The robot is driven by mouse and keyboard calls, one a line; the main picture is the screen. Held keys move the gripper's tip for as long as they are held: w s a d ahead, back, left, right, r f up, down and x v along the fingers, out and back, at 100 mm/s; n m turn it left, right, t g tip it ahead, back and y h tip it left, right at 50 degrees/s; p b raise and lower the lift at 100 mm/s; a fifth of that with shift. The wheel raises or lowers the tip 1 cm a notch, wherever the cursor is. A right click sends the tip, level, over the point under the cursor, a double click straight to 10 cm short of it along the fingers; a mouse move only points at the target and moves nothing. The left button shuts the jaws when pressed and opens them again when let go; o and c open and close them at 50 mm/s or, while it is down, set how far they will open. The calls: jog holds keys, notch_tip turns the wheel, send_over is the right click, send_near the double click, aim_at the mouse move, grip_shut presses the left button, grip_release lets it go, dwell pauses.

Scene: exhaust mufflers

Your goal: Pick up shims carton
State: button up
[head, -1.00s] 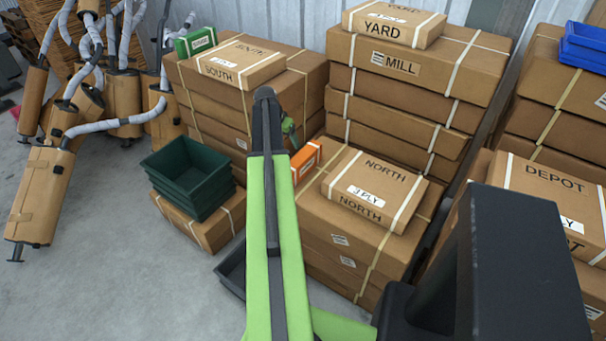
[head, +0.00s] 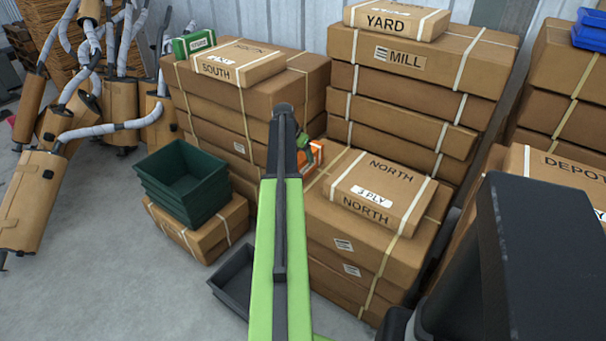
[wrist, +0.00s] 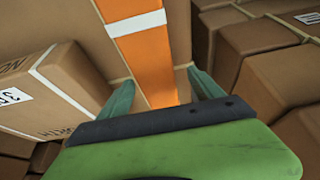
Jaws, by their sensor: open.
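An orange carton (head: 318,152) with a white band lies on the lower front stack, left of the NORTH carton, in the head view. My arm partly hides it there. In the wrist view the orange carton (wrist: 150,55) runs between the fingers of my gripper (wrist: 162,82). The gripper is open, with one finger on each side of the carton; I cannot tell whether they touch it. A small green carton (head: 194,44) with a white label sits at the back left beside the SOUTH carton. I cannot read either label as shims.
The NORTH carton (head: 383,190) lies close to the right of the orange one and also shows in the wrist view (wrist: 55,90). The tall MILL stack (head: 410,60) stands behind. Dark green bins (head: 182,180), a black tray (head: 235,280) and mufflers (head: 30,195) are to the left.

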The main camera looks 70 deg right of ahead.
jog(key=b+x, duration=0.5)
jog(key=shift+s+f, duration=0.15)
jog(key=shift+s, duration=0.15)
jog(key=shift+r, duration=0.2)
grip_shut()
